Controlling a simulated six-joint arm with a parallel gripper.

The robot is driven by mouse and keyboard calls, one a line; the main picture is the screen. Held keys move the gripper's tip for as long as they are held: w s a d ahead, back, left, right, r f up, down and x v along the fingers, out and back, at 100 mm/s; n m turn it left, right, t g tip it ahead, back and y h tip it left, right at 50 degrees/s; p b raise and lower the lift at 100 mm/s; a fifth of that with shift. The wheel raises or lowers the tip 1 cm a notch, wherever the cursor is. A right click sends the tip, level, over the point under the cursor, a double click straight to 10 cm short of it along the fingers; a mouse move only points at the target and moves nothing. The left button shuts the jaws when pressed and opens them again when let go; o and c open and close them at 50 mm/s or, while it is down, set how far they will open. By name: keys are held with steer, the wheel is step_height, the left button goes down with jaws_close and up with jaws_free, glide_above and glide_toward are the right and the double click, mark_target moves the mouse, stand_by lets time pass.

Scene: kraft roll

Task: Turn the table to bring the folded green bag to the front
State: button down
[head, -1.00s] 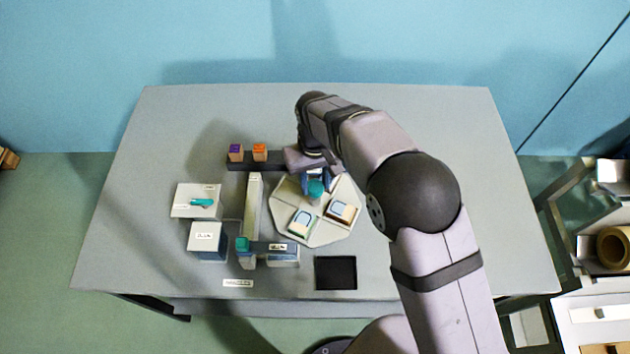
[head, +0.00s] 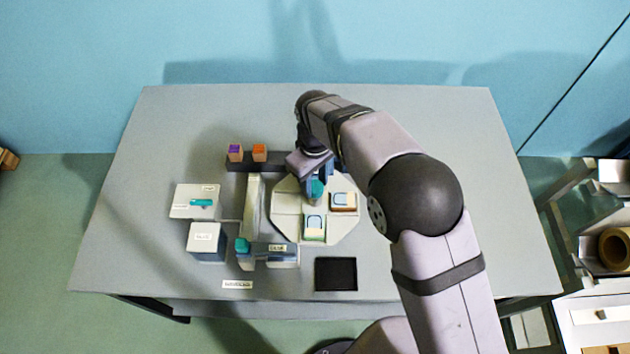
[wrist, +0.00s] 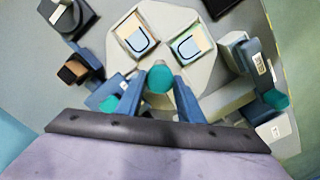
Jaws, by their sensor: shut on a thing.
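The pale octagonal turntable (head: 286,230) lies on the grey table, with a teal knob (head: 316,189) at its centre. My gripper (head: 317,178) is shut on the knob, which also shows between the blue fingers in the wrist view (wrist: 159,78). The folded green bag (head: 315,227), pale on top with a blue outline and a green edge, sits at the front of the turntable; it also shows in the wrist view (wrist: 192,45). A similar bag with a brown edge (head: 344,201) sits on the right side. My gripper and arm hide the turntable's back.
A long pale block (head: 253,210) stands close left of the turntable. A dark rack (head: 240,164) with purple and orange pieces is behind left. White-topped boxes (head: 205,240) stand further left. A black square tray (head: 336,273) lies in front. The table's back is clear.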

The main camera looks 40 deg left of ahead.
steer(key=shift+a+r, duration=0.1)
stand_by(0.3)
steer(key=c, duration=1.2)
jaws_free()
steer(key=shift+r+b, duration=1.2)
steer(key=shift+r, duration=2.45)
